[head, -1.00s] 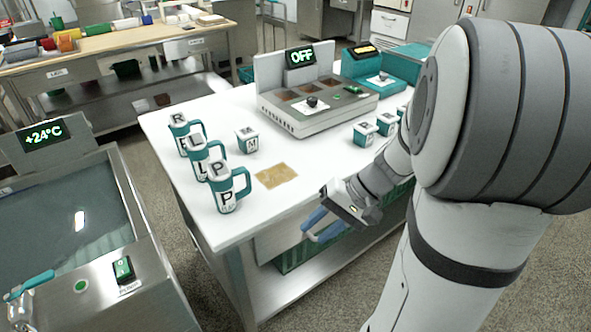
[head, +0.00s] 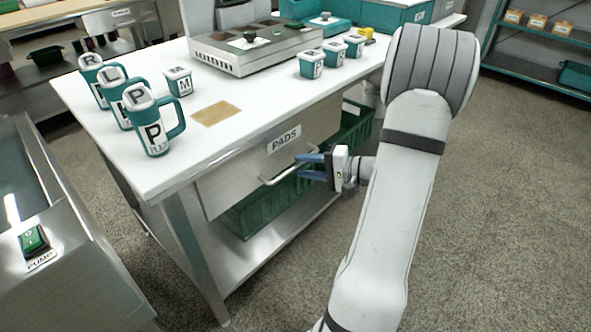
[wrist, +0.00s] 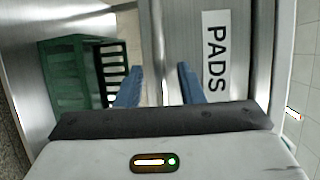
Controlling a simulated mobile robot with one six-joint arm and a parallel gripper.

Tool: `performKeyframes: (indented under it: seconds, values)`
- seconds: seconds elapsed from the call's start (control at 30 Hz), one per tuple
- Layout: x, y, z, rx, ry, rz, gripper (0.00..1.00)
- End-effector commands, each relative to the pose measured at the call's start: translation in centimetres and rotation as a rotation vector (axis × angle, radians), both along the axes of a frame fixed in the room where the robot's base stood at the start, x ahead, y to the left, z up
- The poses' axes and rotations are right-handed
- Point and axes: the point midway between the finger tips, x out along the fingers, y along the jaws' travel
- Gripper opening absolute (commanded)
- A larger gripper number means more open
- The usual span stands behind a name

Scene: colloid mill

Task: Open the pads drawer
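The pads drawer (head: 240,172) is a metal front with a white PADS label (head: 284,139) under the white tabletop. It looks shut, flush below the table edge. Its bar handle (head: 275,179) runs along the front below the label. The label also shows large and turned sideways in the wrist view (wrist: 215,55). My gripper (head: 302,166) is at the right end of the handle, its blue fingers pointing at the drawer. In the wrist view the fingers (wrist: 160,85) stand apart. A pale strip shows between them; I cannot tell whether the handle lies between the fingertips.
A green crate (head: 262,212) sits on the shelf below the drawer. Lettered mugs (head: 152,130), small tubs (head: 311,64), a tan pad (head: 216,114) and a grey machine (head: 250,50) stand on the table (head: 185,150). A pump unit (head: 75,255) is at left. The floor at right is clear.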

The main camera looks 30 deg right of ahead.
Motion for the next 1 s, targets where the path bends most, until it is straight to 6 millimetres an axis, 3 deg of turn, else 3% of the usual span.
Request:
performKeyframes:
  seconds: [0.2,0.53,0.93,1.0]
  values:
    - [1.7,1.6,-0.5,0.000,0.001,0.002,0.34]
    - [1.9,1.8,-0.5,0.000,0.001,0.000,0.34]
    - [1.9,1.8,-0.5,0.000,0.001,0.000,0.01]
    - [1.9,1.8,-0.5,0.000,0.001,0.000,0.00]
